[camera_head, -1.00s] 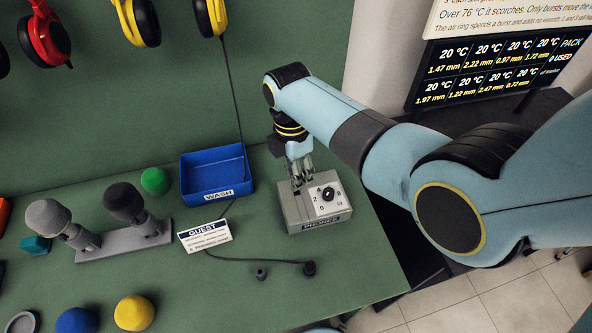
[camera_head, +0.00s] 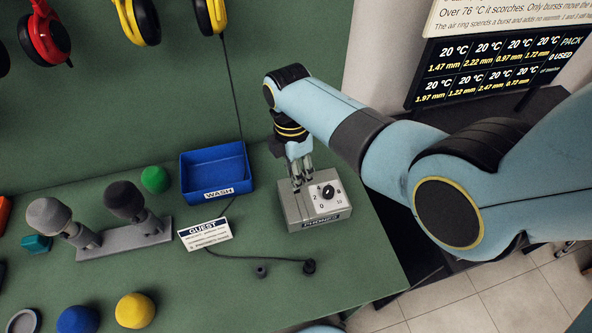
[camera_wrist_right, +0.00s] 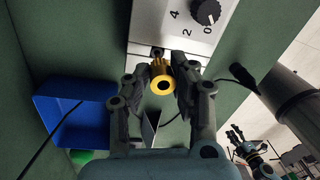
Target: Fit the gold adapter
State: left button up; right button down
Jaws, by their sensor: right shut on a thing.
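The gold adapter (camera_wrist_right: 162,79) shows in the right wrist view, with its round open end facing the camera. My right gripper (camera_wrist_right: 162,88) is shut on it, one finger on each side. The adapter's far end is at the lower edge of the phones box (camera_wrist_right: 150,25), by a dark socket; whether it is inside cannot be told. In the head view the right gripper (camera_head: 300,177) is over the left part of the phones box (camera_head: 297,215), and the adapter is too small to make out.
A black-knobbed dial (camera_head: 328,191) sits on the box. A blue wash tray (camera_head: 217,173) and a guest card (camera_head: 205,234) are to its left. A cable with a dark plug (camera_head: 309,266) lies in front. Microphones on a stand (camera_head: 122,243) are further left.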

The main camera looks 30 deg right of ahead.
jog(key=shift+f+b, duration=1.2)
jog(key=shift+f, duration=0.6)
jog(key=c, duration=1)
grip_release()
jog(key=shift+c, duration=0.2)
notch_tip(320, 180, up, 12)
jog(key=w, duration=0.1)
jog(key=shift+w, duration=0.15)
jog(key=shift+f, duration=0.1)
